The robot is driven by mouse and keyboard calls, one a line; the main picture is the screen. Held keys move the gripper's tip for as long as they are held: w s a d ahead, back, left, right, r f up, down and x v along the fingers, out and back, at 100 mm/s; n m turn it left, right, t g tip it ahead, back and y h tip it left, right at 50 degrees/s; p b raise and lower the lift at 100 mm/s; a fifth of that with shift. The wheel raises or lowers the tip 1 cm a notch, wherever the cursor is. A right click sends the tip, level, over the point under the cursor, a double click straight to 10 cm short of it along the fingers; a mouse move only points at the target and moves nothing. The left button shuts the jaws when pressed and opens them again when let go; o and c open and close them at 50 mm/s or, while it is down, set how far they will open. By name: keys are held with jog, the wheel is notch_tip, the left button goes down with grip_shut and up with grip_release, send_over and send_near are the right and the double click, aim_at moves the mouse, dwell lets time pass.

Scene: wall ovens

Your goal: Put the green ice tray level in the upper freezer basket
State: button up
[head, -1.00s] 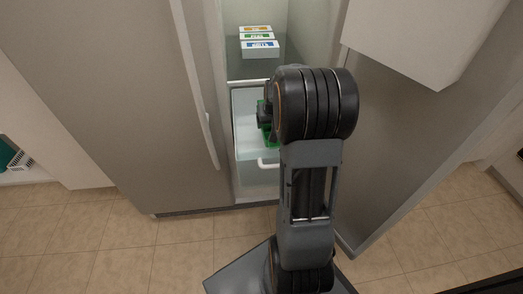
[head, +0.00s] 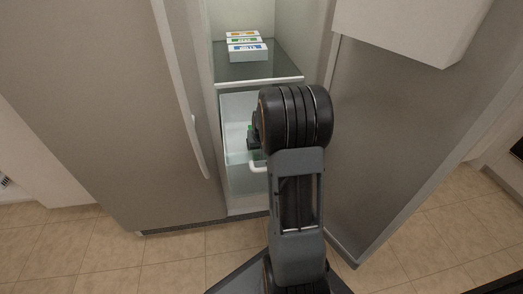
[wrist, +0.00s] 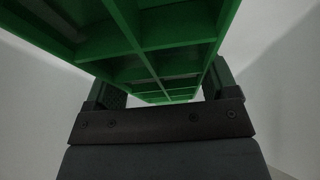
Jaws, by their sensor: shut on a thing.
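The green ice tray (wrist: 150,40) fills the upper part of the wrist view, with its square compartments showing and its body tilted in the picture. My gripper (wrist: 158,92) is shut on it, with one dark finger at each side. In the head view my arm hides most of my gripper (head: 254,132) and nearly all of the tray. The gripper is at the freezer basket (head: 238,178), a clear-fronted drawer with a white handle. Whether the tray touches the basket is hidden.
A glass shelf (head: 282,72) above the basket holds several small labelled boxes (head: 246,47). The left door (head: 100,110) has a long handle. The open right door (head: 400,140) stands close beside my arm, with a white bin (head: 400,28) higher up.

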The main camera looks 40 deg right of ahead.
jog(key=shift+f, duration=0.4)
jog(key=o, duration=1.1)
jog(key=shift+s+r, duration=0.1)
jog(key=shift+r, duration=0.3)
jog(key=shift+p+v, duration=1.8)
jog(key=shift+v, duration=1.75)
jog(key=shift+f, duration=0.1)
